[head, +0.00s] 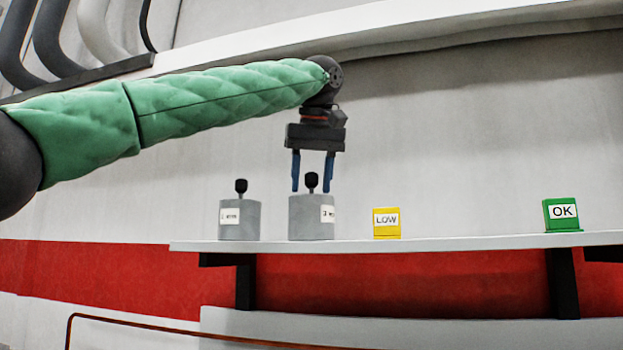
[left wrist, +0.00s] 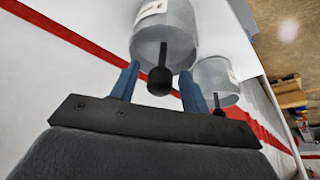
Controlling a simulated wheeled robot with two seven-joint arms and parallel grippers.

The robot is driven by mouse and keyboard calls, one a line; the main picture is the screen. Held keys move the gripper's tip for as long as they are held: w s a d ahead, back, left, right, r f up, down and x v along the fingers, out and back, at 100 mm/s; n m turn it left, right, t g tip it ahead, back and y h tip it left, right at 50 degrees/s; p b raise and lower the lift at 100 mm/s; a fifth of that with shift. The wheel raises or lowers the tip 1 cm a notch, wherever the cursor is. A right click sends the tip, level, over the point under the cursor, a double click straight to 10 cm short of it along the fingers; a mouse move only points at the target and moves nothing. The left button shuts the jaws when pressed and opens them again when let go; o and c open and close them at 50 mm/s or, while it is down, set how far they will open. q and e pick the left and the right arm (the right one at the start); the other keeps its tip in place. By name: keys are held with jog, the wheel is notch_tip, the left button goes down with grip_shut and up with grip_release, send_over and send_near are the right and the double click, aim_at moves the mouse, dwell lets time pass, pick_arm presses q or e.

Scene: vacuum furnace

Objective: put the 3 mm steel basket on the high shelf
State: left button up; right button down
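A grey cylindrical basket (head: 305,222) with a black knob and a white label that seems to read "3 m…" stands upright on a white shelf (head: 440,243). My left gripper (head: 313,188) points down over it. Its two blue fingers are apart, one on each side of the knob, with gaps to the knob. In the left wrist view the same basket (left wrist: 165,45) and its knob show between the open fingers (left wrist: 161,82). My right gripper is in neither view.
A similar basket (head: 239,222) with a partly unreadable label stands just left. A yellow LOW sign (head: 386,223) and a green OK sign (head: 562,216) stand on the shelf to the right, with bare shelf between them. A white ledge (head: 400,28) runs along the wall above.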

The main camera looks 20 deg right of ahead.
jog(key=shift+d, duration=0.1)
pick_arm(q)
jog(key=shift+r, duration=0.2)
jog(key=shift+b+v, duration=0.45)
jog(key=shift+v, duration=0.35)
jog(key=v, duration=0.3)
jog(key=shift+d+b, duration=0.1)
jog(key=shift+b, duration=0.25)
jog(key=v, duration=0.7)
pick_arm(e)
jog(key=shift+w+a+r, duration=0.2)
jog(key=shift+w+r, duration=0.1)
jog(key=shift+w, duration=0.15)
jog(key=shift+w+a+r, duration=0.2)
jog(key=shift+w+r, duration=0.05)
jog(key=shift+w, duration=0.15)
pick_arm(q)
jog(key=shift+r, duration=0.1)
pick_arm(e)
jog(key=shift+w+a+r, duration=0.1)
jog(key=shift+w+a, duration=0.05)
